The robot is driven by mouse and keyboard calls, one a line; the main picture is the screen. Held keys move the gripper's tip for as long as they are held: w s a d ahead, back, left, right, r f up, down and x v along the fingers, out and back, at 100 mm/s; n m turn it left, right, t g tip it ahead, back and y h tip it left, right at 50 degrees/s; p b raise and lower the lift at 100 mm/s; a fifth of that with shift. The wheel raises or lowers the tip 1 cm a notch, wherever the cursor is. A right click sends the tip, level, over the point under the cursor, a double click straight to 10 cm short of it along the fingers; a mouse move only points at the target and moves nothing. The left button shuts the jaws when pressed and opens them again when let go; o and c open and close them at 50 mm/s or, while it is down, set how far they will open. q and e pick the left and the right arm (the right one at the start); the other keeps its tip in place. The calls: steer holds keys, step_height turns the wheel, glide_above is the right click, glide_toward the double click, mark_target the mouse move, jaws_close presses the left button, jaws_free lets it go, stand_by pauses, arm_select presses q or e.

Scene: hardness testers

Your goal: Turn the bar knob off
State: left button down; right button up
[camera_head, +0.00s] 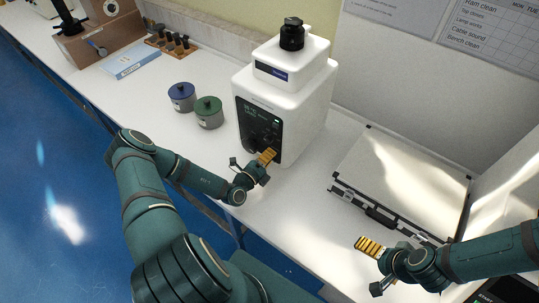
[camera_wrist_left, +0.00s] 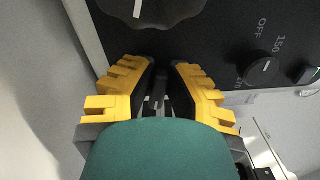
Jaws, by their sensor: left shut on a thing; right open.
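The white hardness tester (camera_head: 290,100) stands on the bench with a black control panel (camera_head: 257,122) on its front. My left gripper (camera_head: 267,157) is at the panel's lower part. In the left wrist view its yellow fingers (camera_wrist_left: 163,68) are closed around a dark, narrow bar knob (camera_wrist_left: 159,88), whose setting I cannot read. A small round dial (camera_wrist_left: 262,69) marked OFF and 150 is to its right, apart from the fingers. A larger dark round knob (camera_wrist_left: 150,10) is above, partly cut off. My right gripper (camera_head: 369,246) is open and empty over the bench's front right.
A blue-lidded jar (camera_head: 182,97) and a green-lidded jar (camera_head: 208,113) stand left of the tester. A flat silver case (camera_head: 400,175) lies to its right. The bench before the jars is clear.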

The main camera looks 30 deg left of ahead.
arm_select(q)
steer(key=shift+n, duration=1.3)
steer(key=shift+w+f, duration=0.1)
steer(key=c, duration=1)
jaws_free()
steer(key=s, duration=0.8)
steer(key=s+a, duration=0.1)
steer(key=s, duration=0.3)
